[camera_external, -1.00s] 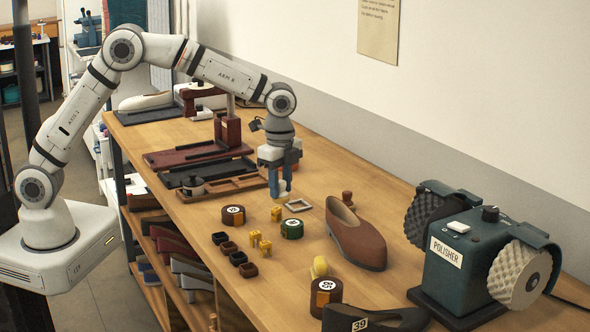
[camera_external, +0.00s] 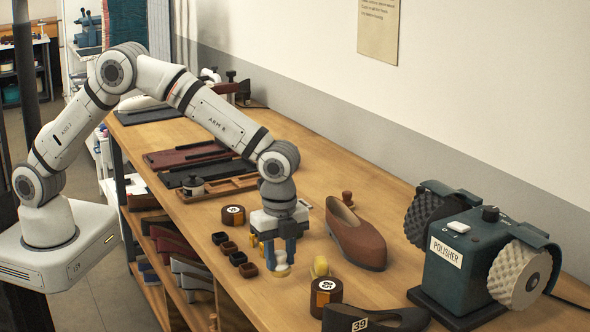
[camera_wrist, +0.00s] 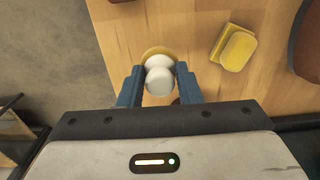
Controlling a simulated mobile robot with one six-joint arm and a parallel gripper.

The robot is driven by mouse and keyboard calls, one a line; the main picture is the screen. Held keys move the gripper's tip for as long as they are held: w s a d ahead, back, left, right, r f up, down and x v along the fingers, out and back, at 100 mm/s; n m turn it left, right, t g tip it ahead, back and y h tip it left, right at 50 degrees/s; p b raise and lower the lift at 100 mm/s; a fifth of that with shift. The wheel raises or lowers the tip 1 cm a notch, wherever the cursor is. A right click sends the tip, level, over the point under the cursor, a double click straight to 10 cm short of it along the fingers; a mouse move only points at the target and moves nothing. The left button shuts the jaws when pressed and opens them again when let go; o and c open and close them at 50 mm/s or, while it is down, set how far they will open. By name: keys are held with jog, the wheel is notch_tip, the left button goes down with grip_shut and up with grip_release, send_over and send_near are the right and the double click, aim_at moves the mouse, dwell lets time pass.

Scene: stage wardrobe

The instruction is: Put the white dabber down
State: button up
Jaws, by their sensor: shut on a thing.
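The white dabber (camera_external: 281,269) has a pale, rounded body and a yellowish pad underneath. My gripper (camera_external: 280,258) is shut on it and points down over the front part of the bench (camera_external: 205,285). In the wrist view the dabber's round white top (camera_wrist: 159,81) sits between the two blue fingers of my gripper (camera_wrist: 157,77), with the yellow pad showing behind it. The dabber is low over the wood; I cannot tell whether its pad touches.
A brown shoe (camera_external: 357,240) and the polisher (camera_external: 462,265) stand further right. Bare wood lies in front.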

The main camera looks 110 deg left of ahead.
aim_at(280, 262)
jog(key=shift+f, duration=2.15)
jog(key=o, duration=0.9)
jog(key=shift+o, duration=0.2)
notch_tip(280, 262, up, 12)
jog(key=shift+r+b, duration=0.1)
jog(key=shift+b, duration=0.25)
jog(key=s+r+n+t, duration=0.1)
jog(key=s+r+n, duration=0.15)
jog(key=s, duration=0.35)
jog(key=s+d+r+n, duration=0.1)
jog(key=s+r, duration=0.3)
jog(key=s, duration=0.3)
jog(key=s+r+n+t, duration=0.1)
jog(key=s+r, duration=0.3)
jog(key=s, duration=0.2)
jog(key=s+f+n, duration=0.1)
jog(key=s+n, duration=0.1)
jog(key=s, duration=0.7)
jog(key=s+f+n+t, duration=0.1)
jog(key=s+f+n, duration=0.1)
jog(key=s, duration=0.8)
jog(key=shift+d+f, duration=0.25)
jog(key=shift+f, duration=0.05)
